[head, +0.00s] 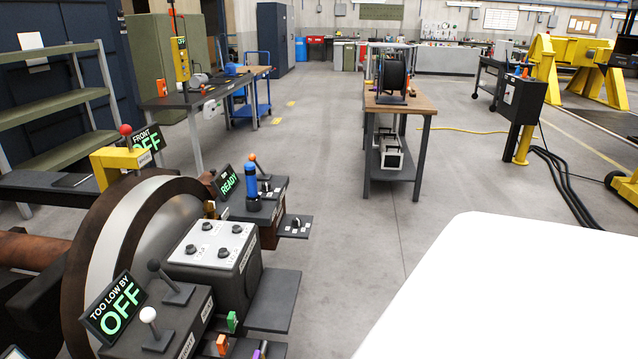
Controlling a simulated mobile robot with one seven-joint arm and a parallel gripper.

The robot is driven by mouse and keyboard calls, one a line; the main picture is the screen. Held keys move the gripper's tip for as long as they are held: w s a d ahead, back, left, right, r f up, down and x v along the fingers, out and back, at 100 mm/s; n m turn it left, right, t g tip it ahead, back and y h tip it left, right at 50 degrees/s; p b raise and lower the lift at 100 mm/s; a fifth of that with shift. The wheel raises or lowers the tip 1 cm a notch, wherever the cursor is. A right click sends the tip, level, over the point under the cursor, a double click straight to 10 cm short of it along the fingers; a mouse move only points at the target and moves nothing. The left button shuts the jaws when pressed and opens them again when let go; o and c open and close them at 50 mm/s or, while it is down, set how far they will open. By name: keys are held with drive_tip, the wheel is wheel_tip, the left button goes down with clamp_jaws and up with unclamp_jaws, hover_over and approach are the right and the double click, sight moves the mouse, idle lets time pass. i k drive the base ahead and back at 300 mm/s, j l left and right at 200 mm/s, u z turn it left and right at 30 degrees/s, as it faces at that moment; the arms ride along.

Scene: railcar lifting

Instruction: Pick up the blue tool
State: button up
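A blue upright cylinder (252,182) with a dark base stands on a dark ledge left of centre, just right of the small sign reading READY (228,182). It is the most likely blue tool. Its lower part is dark, and I cannot tell whether it is loose or fixed. A lever with an orange knob (252,157) rises close behind it. My gripper is not in the head view.
A brown wheel (110,235) and a grey control box (212,245) stand in front of the ledge. Signs reading OFF (115,310) and levers crowd the left. A workbench with a black reel (393,78) stands behind. The middle floor is clear. A white surface, probably mine, fills the lower right.

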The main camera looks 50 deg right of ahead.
sight(249, 167)
drive_tip(key=z, duration=1.2)
drive_tip(key=i+l, duration=0.3)
drive_tip(key=i+l+u, duration=0.15)
drive_tip(key=i+l, duration=0.5)
drive_tip(key=l, duration=0.2)
drive_tip(key=i+l+u, duration=0.15)
drive_tip(key=i+l, duration=0.45)
drive_tip(key=l, duration=0.2)
drive_tip(key=i+l+u, duration=0.1)
drive_tip(key=i+l, duration=0.15)
drive_tip(key=l, duration=0.2)
